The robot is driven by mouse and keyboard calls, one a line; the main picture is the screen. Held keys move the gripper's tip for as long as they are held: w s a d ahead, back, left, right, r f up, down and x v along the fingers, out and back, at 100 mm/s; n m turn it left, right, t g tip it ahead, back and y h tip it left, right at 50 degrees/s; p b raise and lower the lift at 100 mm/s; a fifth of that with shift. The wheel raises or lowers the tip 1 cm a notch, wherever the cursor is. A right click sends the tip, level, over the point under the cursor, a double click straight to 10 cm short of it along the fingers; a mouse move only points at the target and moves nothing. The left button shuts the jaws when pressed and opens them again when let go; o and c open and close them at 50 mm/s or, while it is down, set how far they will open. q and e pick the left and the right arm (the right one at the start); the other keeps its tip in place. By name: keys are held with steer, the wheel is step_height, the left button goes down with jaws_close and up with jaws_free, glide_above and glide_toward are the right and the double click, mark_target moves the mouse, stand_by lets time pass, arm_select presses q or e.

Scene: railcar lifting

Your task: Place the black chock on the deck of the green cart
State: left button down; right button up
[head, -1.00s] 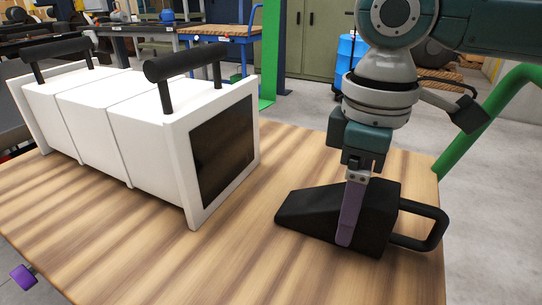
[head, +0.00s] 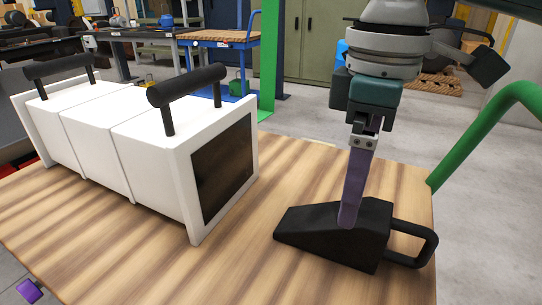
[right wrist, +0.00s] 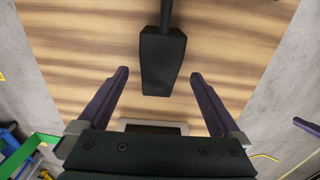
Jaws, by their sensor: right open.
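The black chock (head: 312,228), a wedge with a loop handle, rests flat on the wooden deck (head: 190,280) of the green cart, near its right edge. It also shows in the right wrist view (right wrist: 162,60). My right gripper (head: 349,222) is open, pointing down at the chock. In the right wrist view its two purple fingers (right wrist: 159,76) stand wide apart, with clear gaps to either side of the chock. In the head view one finger overlaps the chock's top and hides the other. Only a purple tip of my left gripper (head: 28,291) shows at the lower left.
A white box (head: 150,190) with black bar handles stands on the deck, left of the chock. The cart's green handle (head: 490,135) rises at the right. Bare deck lies between box and chock. A blue cart (head: 222,38) stands behind.

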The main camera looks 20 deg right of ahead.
step_height(320, 180, up, 5)
steer(key=shift+r+p, duration=0.1)
steer(key=shift+p, duration=0.45)
